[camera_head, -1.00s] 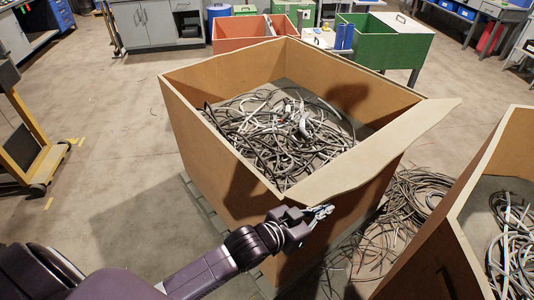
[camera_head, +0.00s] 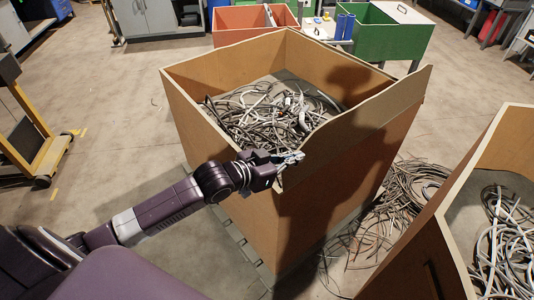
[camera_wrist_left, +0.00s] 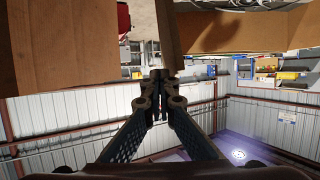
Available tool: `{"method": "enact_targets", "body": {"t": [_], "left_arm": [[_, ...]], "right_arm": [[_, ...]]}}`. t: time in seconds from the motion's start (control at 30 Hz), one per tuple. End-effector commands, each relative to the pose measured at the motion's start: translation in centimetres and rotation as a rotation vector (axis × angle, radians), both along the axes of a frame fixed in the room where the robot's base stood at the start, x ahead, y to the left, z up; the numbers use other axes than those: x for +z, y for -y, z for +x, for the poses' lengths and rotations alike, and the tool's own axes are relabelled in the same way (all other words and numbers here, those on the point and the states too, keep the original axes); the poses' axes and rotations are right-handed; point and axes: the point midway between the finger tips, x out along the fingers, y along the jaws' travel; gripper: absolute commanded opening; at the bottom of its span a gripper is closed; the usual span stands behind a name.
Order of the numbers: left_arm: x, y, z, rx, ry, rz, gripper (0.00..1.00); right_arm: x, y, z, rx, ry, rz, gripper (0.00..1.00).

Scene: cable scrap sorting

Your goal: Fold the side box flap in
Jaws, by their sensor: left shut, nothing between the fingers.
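A large open cardboard box (camera_head: 235,172) stands in the middle of the head view. Its side flap (camera_head: 365,125) is on the near right edge and is swung up steeply, its free edge standing above the box rim. My left gripper (camera_head: 296,157) is shut and empty at the near corner of the flap, against or very close to it; contact cannot be made out exactly. In the left wrist view the closed fingertips (camera_wrist_left: 161,76) meet the end of a narrow brown cardboard strip. My right gripper is not in view.
Grey cables (camera_head: 262,112) fill part of the box. Loose cables (camera_head: 395,205) lie on the floor to its right. A second cardboard box (camera_head: 440,235) stands at the lower right. The floor left of the box is mostly clear, with a yellow cart (camera_head: 38,150) farther left.

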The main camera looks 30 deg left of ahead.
Motion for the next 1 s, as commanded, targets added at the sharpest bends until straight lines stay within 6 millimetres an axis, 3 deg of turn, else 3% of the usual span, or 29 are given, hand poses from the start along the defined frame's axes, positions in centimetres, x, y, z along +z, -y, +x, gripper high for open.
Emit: {"method": "enact_targets", "body": {"t": [0.27,0.6,1.0], "left_arm": [[-1.1,-4.2,2.1,0.001,0.002,0.008,0.00],[-4.3,-8.5,4.1,0.003,0.001,0.007,0.00],[-8.6,-10.9,5.3,0.002,0.000,0.002,0.00]], "right_arm": [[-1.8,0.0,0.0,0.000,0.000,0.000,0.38],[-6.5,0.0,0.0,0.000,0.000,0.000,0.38],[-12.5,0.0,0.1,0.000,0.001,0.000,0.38]]}}
